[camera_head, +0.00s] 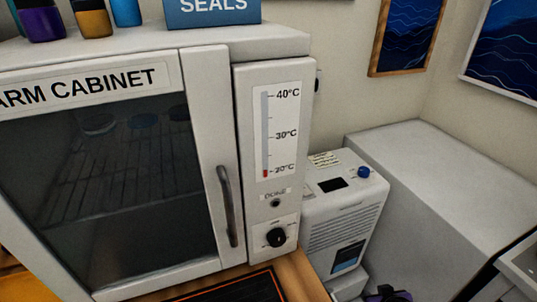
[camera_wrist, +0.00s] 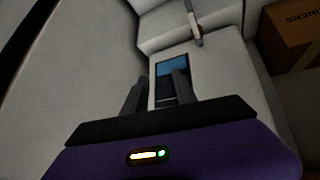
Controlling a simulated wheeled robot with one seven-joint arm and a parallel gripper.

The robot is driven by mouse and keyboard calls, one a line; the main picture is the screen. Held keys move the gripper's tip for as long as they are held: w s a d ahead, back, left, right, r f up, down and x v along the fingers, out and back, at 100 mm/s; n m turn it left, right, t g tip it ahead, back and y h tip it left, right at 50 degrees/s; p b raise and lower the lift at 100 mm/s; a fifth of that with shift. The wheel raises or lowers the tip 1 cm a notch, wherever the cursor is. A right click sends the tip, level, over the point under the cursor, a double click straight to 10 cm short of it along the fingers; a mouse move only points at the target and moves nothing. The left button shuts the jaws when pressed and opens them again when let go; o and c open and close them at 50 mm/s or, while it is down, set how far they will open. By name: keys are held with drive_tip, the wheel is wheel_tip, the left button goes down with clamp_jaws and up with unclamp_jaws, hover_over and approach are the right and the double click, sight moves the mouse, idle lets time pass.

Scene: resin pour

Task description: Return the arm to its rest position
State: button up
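My gripper (camera_wrist: 157,95) shows in the wrist view with its two dark fingers apart and nothing visible between them. Behind the fingers is a white appliance with a blue and dark label (camera_wrist: 172,68). In the head view, a small purple and dark part of my arm (camera_head: 388,294) shows at the bottom edge, low in front of the white dehumidifier-like unit (camera_head: 345,225). The fingertips are not clear in the head view.
The warm cabinet (camera_head: 205,150) stands at left with its door shut. Its scale (camera_head: 265,130) shows red near 20°C. A blue SEALS box (camera_head: 212,12) and several bottles (camera_head: 92,18) stand on top. A large pale block (camera_head: 430,190) is at right. A cardboard box (camera_wrist: 290,35) shows in the wrist view.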

drive_tip(key=s+a+r+t, duration=0.3)
drive_tip(key=s+a+r, duration=0.1)
drive_tip(key=s+r, duration=0.55)
drive_tip(key=s+a+r+t, duration=0.3)
drive_tip(key=s+a+r, duration=0.1)
drive_tip(key=s+r, duration=0.5)
drive_tip(key=s+a+r+t, duration=0.35)
drive_tip(key=s+r, duration=0.45)
drive_tip(key=s, duration=0.4)
drive_tip(key=s+a+g+y, duration=0.1)
drive_tip(key=s, duration=0.1)
drive_tip(key=s+a+f+g, duration=0.1)
drive_tip(key=s, duration=0.1)
drive_tip(key=shift+s+f, duration=0.1)
drive_tip(key=shift+s, duration=0.1)
